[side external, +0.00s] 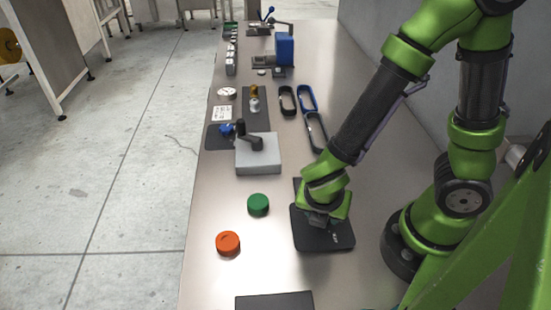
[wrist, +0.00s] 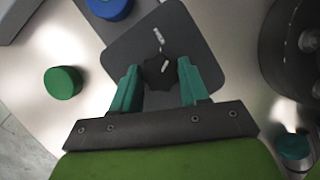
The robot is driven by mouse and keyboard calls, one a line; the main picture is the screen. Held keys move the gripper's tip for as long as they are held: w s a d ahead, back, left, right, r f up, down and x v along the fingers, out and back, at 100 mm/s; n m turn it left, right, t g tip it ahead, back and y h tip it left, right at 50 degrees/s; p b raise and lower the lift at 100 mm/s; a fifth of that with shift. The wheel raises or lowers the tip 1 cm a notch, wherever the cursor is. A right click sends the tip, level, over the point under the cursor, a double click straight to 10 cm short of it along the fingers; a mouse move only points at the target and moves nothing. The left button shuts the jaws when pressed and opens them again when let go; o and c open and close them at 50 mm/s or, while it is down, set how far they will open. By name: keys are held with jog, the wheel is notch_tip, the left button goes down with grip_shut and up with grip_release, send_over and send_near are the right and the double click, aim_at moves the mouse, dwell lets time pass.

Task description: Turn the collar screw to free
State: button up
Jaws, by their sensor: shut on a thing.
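A black lobed knob (wrist: 157,75), which I take to be the collar screw, stands on a dark rounded plate (wrist: 130,48) in the wrist view. A short pale mark shows on top of it. Small white lettering is on the plate above the knob, too small to read. My gripper (wrist: 160,82) has its two teal fingers on either side of the knob and is shut on it. In the side view my gripper (side external: 322,217) is low over the dark plate (side external: 325,246), and hides the knob there.
A green disc (side external: 258,205) and an orange disc (side external: 228,243) lie left of the plate. A blue disc (wrist: 110,7) lies by the plate in the wrist view. A grey block with a black handle (side external: 258,160) stands behind. Dark and blue loops (side external: 307,98) lie farther back.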

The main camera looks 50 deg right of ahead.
jog(key=shift+n, duration=0.3)
jog(key=o, duration=1.1)
jog(key=shift+c, duration=0.2)
jog(key=v, duration=1.7)
jog(key=shift+d, duration=0.15)
jog(key=shift+s, duration=0.1)
